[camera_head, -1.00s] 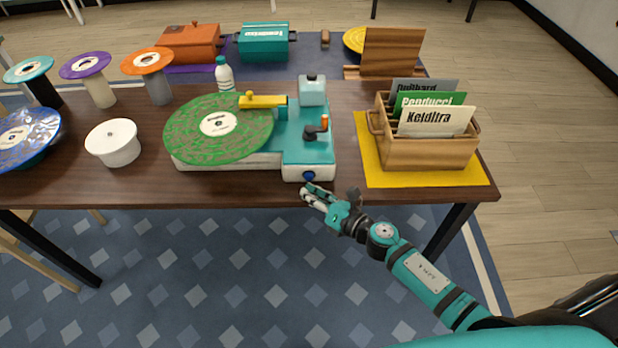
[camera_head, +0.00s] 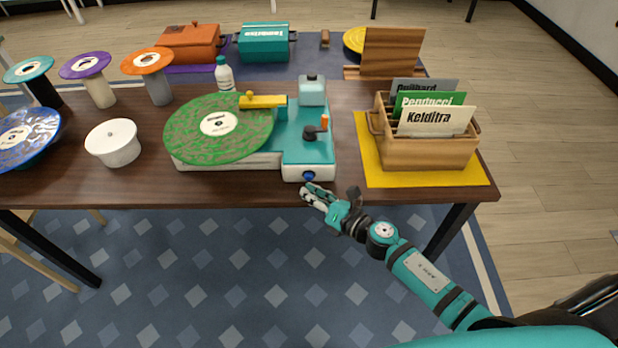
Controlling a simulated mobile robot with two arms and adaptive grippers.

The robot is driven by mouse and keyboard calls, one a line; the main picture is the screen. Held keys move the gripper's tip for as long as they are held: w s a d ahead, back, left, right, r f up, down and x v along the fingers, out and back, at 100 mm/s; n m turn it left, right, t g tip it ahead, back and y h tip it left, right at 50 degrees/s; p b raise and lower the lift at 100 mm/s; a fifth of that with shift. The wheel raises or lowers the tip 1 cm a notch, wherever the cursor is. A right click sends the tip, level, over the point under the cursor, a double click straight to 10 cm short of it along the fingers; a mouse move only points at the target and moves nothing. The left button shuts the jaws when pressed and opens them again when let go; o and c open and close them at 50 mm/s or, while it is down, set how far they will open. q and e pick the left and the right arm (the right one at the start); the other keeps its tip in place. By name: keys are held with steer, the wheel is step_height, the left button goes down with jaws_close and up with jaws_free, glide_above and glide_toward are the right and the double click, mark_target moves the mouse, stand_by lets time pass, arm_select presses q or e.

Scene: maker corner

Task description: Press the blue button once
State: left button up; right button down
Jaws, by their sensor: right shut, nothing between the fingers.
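The blue button (camera_head: 309,175) is a small round knob on the front face of the white and teal turntable (camera_head: 308,146), at its right front corner. A green patterned record (camera_head: 219,129) lies on the turntable. My right gripper (camera_head: 306,190) is shut and empty. Its fingertips are just in front of and slightly below the button in the picture, close to the table's front edge. I cannot tell whether they touch it; a small gap seems to show. My left gripper is not in view.
A wooden crate (camera_head: 430,153) with record sleeves stands on a yellow mat (camera_head: 373,178) to the right. A white round canister (camera_head: 113,143) and a blue record (camera_head: 27,137) are at the left. A bottle (camera_head: 224,74) stands behind the turntable. The table front (camera_head: 230,189) is clear.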

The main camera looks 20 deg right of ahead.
steer(key=shift+w+d, duration=0.1)
steer(key=shift+w, duration=0.25)
steer(key=shift+w+d, duration=0.2)
steer(key=shift+w, duration=0.35)
stand_by(0.8)
steer(key=shift+s, duration=0.1)
steer(key=shift+s+a+r, duration=0.1)
steer(key=shift+s+a, duration=0.2)
steer(key=shift+s, duration=0.55)
steer(key=shift+s+a, duration=0.25)
steer(key=shift+s, duration=0.55)
steer(key=shift+s+a, duration=0.2)
steer(key=shift+s, duration=0.65)
steer(key=shift+s+a, duration=0.25)
steer(key=shift+s, duration=0.55)
